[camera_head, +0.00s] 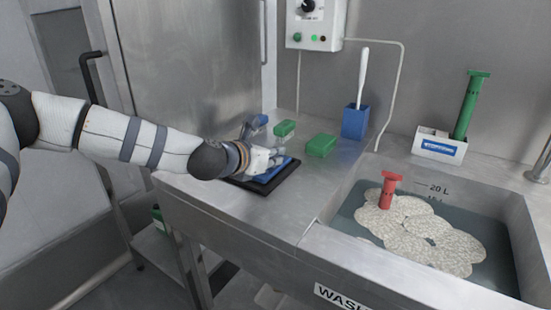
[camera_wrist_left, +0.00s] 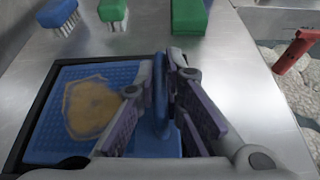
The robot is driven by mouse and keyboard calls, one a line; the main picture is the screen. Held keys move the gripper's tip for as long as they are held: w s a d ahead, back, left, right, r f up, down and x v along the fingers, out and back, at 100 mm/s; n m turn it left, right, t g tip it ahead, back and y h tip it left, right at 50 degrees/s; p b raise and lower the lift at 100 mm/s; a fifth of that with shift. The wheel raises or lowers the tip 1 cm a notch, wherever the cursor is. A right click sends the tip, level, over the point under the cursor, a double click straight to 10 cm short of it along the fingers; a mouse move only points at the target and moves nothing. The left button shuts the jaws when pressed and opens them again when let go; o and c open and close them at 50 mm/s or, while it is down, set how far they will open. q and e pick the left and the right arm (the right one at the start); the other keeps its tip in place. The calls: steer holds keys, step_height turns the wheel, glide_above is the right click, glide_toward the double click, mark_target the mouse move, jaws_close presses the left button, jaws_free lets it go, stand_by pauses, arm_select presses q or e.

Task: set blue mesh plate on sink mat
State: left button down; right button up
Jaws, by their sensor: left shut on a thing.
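The blue mesh plate (camera_head: 284,170) lies in a black tray on the steel counter. In the left wrist view the plate (camera_wrist_left: 115,80) carries a brown stain, and a blue upright piece stands at its right side. My left gripper (camera_head: 270,160) is over the tray; in the wrist view its fingers (camera_wrist_left: 161,75) are shut on this upright piece. The fingers hide part of the plate. The pebbled beige sink mat (camera_head: 440,245) lies in the water-filled sink at the right. My right gripper is not in view.
The black tray (camera_wrist_left: 22,135) surrounds the plate. A blue brush (camera_wrist_left: 57,13), a green brush (camera_wrist_left: 112,10) and a green block (camera_head: 321,146) lie behind it. A red plug (camera_head: 388,190) stands upright at the sink mat. A blue holder (camera_head: 354,122) stands by the wall. The sink wall lies between tray and mat.

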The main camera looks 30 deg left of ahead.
arm_select(q)
steer(key=shift+f, duration=0.45)
steer(key=c, duration=1.7)
jaws_free()
steer(key=shift+r, duration=0.1)
steer(key=shift+r, duration=0.1)
